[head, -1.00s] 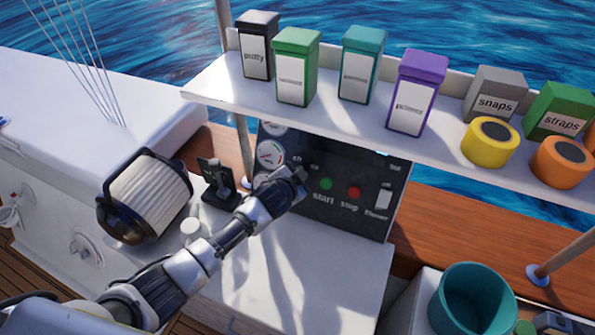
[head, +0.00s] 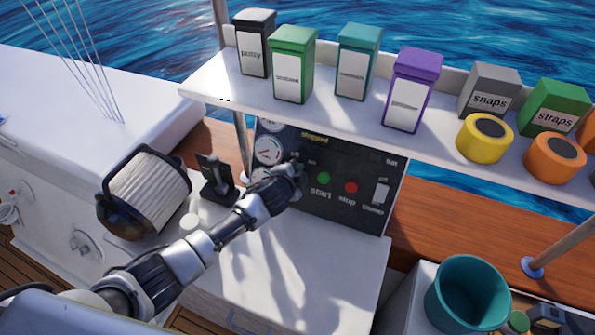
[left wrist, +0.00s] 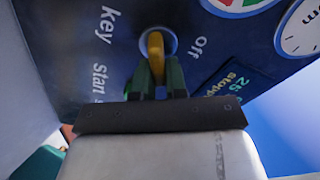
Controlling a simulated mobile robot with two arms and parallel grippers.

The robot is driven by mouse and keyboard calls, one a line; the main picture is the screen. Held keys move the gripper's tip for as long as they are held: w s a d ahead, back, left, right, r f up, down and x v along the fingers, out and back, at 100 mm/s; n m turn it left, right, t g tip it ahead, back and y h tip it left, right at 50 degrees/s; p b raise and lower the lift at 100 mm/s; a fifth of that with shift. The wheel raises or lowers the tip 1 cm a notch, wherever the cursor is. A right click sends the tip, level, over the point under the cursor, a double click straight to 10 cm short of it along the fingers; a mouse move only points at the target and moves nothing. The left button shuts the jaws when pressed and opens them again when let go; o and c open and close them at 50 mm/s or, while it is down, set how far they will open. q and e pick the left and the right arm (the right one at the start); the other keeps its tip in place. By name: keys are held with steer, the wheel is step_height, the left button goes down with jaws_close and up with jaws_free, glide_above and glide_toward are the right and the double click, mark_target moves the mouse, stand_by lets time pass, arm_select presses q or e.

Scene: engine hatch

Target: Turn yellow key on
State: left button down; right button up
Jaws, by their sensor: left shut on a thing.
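The yellow key (left wrist: 155,48) sits in a round lock on the dark panel (head: 345,212), with the words "key" and "Off" printed around it in the left wrist view. My left gripper (head: 292,178) is at the panel's left part, beside the gauges. In the left wrist view its green fingers (left wrist: 158,78) are shut on the key. In the head view the gripper hides the key. A lit display (left wrist: 228,82) beside the lock reads "stopped"; its yellow text also shows in the head view (head: 314,135). My right gripper is not in view.
A green start button (head: 323,178), a red stop button (head: 351,187) and a blower switch (head: 381,193) are right of my gripper. A black lever (head: 215,180) stands at its left. A shelf (head: 220,87) with several boxes hangs above the panel.

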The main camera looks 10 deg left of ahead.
arm_select(q)
steer(key=c, duration=1.2)
jaws_free()
steer(key=shift+o, duration=0.2)
steer(key=shift+s, duration=0.1)
steer(key=v, duration=1)
steer(key=shift+s+b, duration=0.3)
steer(key=shift+b, duration=0.05)
steer(key=shift+a, duration=0.1)
